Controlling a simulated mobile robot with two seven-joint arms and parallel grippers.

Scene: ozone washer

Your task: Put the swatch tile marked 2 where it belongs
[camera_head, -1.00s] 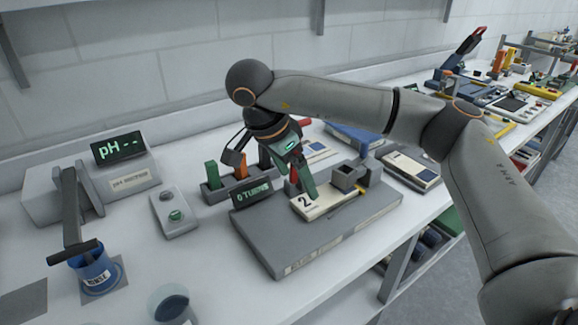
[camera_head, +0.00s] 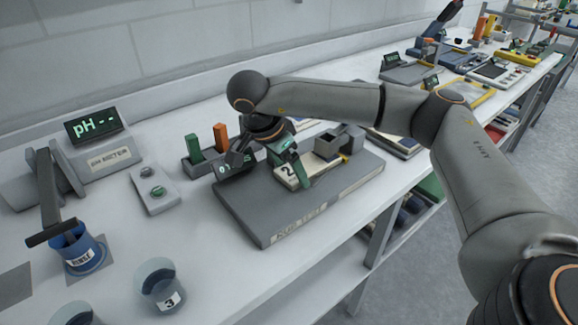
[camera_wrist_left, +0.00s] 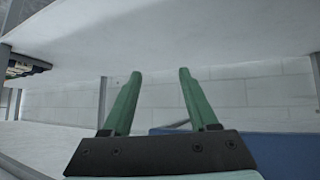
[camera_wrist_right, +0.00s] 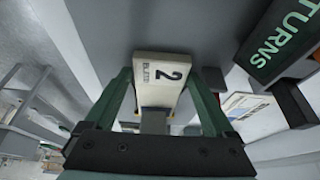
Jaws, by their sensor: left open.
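The swatch tile marked 2 (camera_head: 289,171) is a cream block lying on a grey base plate (camera_head: 262,224). It also shows in the right wrist view (camera_wrist_right: 160,75), with "2" and "BLAND" on its face. My right gripper (camera_head: 283,181) is low over the plate with one green finger on each side of the tile. Its fingers (camera_wrist_right: 160,75) look wide apart; I cannot tell whether they touch the tile. My left gripper (camera_wrist_left: 160,74) is open and empty, seen only in its wrist view, near a white bench surface.
A grey block with a socket (camera_head: 338,142) stands behind the tile. A rack with green and orange pieces (camera_head: 205,158), a pH meter (camera_head: 102,145), a blue rinse cup (camera_head: 80,250) and a cup marked 3 (camera_head: 160,285) stand to the left. Bench space before the plate is clear.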

